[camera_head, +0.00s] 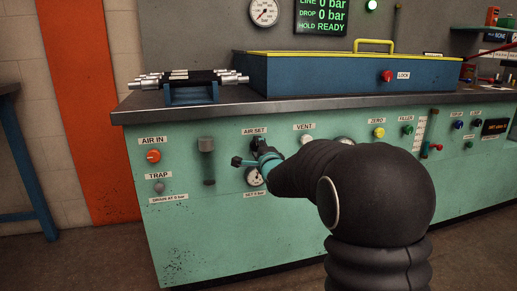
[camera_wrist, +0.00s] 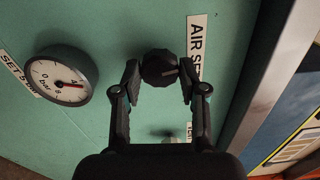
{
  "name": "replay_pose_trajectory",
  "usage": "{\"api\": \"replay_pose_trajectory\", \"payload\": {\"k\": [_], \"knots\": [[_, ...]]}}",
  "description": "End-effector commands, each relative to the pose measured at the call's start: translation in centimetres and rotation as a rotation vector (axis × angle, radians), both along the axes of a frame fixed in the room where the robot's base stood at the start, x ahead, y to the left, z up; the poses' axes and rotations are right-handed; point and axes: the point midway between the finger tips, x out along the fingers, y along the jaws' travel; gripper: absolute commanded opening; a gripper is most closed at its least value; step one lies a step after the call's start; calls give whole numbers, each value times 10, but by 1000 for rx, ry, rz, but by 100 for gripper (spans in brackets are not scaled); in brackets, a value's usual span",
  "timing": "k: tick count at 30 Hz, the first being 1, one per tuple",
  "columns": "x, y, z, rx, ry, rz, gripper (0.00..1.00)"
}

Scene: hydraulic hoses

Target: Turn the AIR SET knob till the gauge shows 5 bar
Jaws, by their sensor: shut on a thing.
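The AIR SET knob (camera_wrist: 160,66) is black and ribbed, on the green panel beside its AIR SET label. In the wrist view my gripper (camera_wrist: 159,76) has one finger on each side of the knob and is shut on it. The head view shows my gripper (camera_head: 257,157) at the same knob (camera_head: 258,142), which it partly hides. The round white gauge (camera_wrist: 61,82) is left of the knob in the wrist view. Its red needle points toward the picture's right; the exact reading is too small to tell.
The AIR IN knob (camera_head: 153,156) and TRAP button (camera_head: 159,187) are to the left. A clear filter bowl (camera_head: 207,160) stands between them and AIR SET. The VENT knob (camera_head: 306,139) is close on the right. The bench top (camera_head: 140,108) juts out above the panel.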

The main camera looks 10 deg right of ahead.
Motion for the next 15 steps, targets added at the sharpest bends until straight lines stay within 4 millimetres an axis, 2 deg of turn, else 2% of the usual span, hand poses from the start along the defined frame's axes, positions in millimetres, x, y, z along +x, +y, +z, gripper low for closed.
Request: {"api": "replay_pose_trajectory", "payload": {"k": [10,11,13,15], "knots": [[0,-1,0,1,-1,-1,7],[0,-1,0,1,-1,-1,50],[0,0,0,1,-1,-1,67],[0,0,0,1,-1,0,67]]}}
